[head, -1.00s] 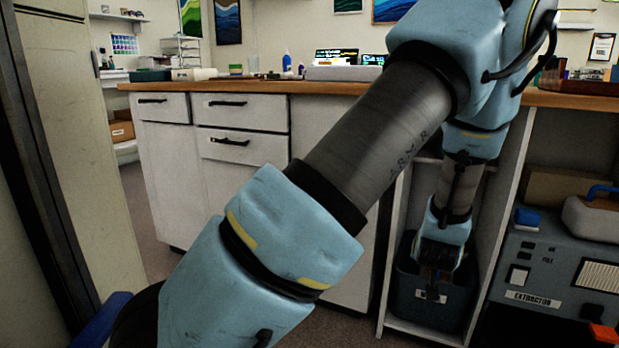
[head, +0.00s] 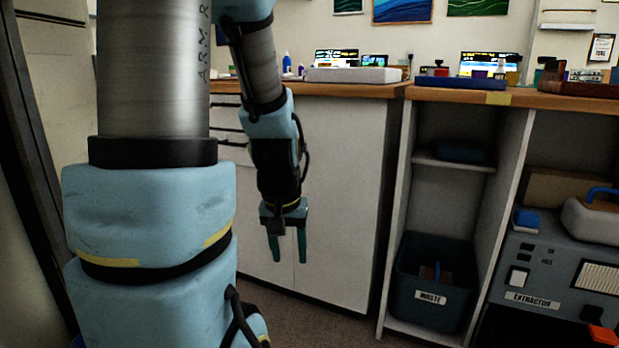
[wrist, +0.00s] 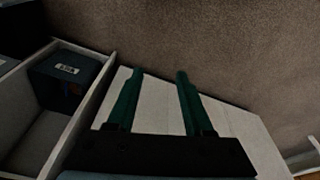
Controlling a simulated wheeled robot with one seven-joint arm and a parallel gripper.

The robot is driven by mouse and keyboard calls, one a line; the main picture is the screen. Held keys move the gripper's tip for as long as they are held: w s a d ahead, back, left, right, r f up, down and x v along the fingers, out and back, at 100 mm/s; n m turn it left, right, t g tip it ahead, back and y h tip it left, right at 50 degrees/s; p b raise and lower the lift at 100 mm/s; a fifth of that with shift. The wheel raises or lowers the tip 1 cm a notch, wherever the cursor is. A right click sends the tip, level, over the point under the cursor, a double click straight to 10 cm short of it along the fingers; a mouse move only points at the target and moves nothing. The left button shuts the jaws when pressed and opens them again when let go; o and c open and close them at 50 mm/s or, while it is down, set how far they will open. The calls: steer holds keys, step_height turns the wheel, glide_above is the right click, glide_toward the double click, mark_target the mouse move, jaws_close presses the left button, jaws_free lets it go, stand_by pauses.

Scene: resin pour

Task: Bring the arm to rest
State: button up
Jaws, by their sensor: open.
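My gripper (head: 287,258) hangs pointing down in front of the white cabinet doors in the head view. Its two dark green fingers are apart with nothing between them. In the wrist view the fingers (wrist: 157,85) are spread over the pale cabinet front and the brown floor, also empty. My arm stands upright at the left of the head view, and its far part hangs down to the gripper. The gripper is apart from the cabinet and from the waste bin.
A dark bin labelled WASTE (head: 433,291) stands in the open shelf right of the cabinet (head: 340,190), with some items inside. The grey extractor unit (head: 550,265) is at the far right. A wooden counter (head: 500,97) carries trays and screens. Carpet in front is clear.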

step_height(320, 180, up, 39)
steer(key=s+a+p, duration=0.2)
steer(key=p, duration=3.6)
steer(key=shift+s+a+g, duration=0.15)
steer(key=shift+a+g, duration=0.15)
